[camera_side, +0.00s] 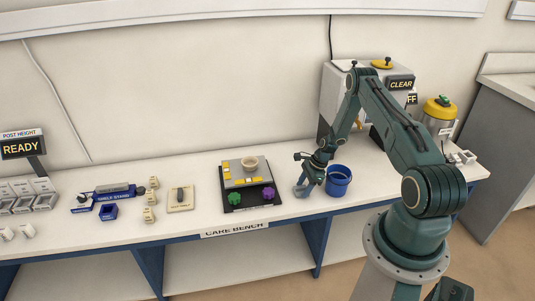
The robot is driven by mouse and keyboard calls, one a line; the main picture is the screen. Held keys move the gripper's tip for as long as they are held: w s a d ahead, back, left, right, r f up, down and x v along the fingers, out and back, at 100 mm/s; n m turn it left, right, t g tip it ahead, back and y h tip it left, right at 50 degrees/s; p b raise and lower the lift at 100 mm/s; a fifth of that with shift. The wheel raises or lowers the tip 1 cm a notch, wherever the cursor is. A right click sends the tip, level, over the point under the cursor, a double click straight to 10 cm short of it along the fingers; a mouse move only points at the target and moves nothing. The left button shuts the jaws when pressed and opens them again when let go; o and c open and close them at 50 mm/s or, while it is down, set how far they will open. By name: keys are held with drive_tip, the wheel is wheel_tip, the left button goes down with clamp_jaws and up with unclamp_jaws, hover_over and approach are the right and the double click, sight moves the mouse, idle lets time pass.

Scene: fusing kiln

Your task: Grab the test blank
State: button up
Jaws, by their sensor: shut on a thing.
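My gripper (301,191) points down low over the bench, just left of the blue bucket (339,181) and right of the black-framed plate. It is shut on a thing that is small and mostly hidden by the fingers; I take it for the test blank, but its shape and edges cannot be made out. I cannot tell whether it touches the bench top.
The black-framed plate (232,199) carries a pale round cup (250,163), a green knob (236,198) and a purple knob (268,193). A beige plate (174,205), blue holders (108,211) and grey trays (42,185) stand left. A white kiln-like box (338,88) stands behind.

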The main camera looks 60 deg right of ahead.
sight(303, 189)
drive_tip(key=shift+r, duration=0.25)
wheel_tip(303, 189, up, 20)
drive_tip(key=shift+f, duration=0.2)
idle(0.4)
drive_tip(key=shift+w, duration=0.15)
idle(0.5)
